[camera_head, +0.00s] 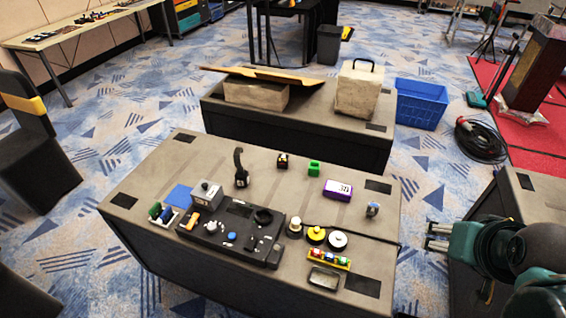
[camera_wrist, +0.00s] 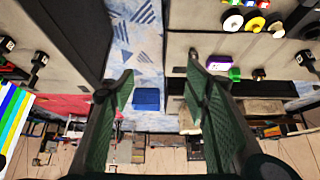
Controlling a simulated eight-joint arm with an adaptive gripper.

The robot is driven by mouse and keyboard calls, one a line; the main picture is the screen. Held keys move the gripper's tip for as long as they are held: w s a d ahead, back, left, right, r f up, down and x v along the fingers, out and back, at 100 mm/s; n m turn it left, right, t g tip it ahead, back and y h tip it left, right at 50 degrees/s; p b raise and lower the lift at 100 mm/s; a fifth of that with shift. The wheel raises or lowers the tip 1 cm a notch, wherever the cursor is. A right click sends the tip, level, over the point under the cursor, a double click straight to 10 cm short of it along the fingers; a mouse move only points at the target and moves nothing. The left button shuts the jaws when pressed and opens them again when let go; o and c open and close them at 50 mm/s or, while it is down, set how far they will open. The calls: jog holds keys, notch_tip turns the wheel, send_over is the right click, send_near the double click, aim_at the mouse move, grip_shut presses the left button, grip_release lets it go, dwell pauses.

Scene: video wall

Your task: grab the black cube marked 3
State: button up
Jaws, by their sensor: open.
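A small dark cube (camera_head: 283,161) stands near the back edge of the front table, left of a green block (camera_head: 314,168). Its top looks brownish, and I cannot read a 3 on it. In the wrist view the dark cube (camera_wrist: 258,74) shows tiny, beside the green block (camera_wrist: 235,74). My gripper (camera_head: 437,237) is at the right, beyond the front table's right edge and well apart from the cube. In the wrist view its two green-padded fingers (camera_wrist: 160,68) are spread wide, with nothing between them.
On the front table (camera_head: 140,180) are a purple box (camera_head: 337,189), a black upright piece (camera_head: 240,168), a black control panel (camera_head: 230,230) and yellow and white discs (camera_head: 327,238). A second table with boxes stands behind. A blue bin (camera_head: 421,103) is on the floor.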

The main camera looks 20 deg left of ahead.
jog(key=w+a+r+n+g+p, duration=0.1)
jog(key=w+a+r+n, duration=0.25)
jog(key=w, duration=0.35)
jog(key=w+a+r+n+g, duration=0.1)
jog(key=w+a+r+n, duration=0.15)
jog(key=w+a, duration=0.35)
jog(key=w+a+f+n+g+p, duration=0.2)
jog(key=w+a+n, duration=0.3)
jog(key=w+a, duration=1)
jog(key=n+g+h+p, duration=0.2)
jog(key=n+g, duration=0.1)
jog(key=n, duration=0.6)
send_over(282, 158)
jog(key=f, duration=2.3)
jog(key=shift+a+f, duration=0.3)
jog(key=shift+f, duration=0.1)
jog(key=shift+s+a+f, duration=0.1)
jog(key=shift+a+f, duration=0.2)
jog(key=shift+d+f+b, duration=0.25)
jog(key=shift+f+b, duration=0.15)
jog(key=shift+f, duration=0.85)
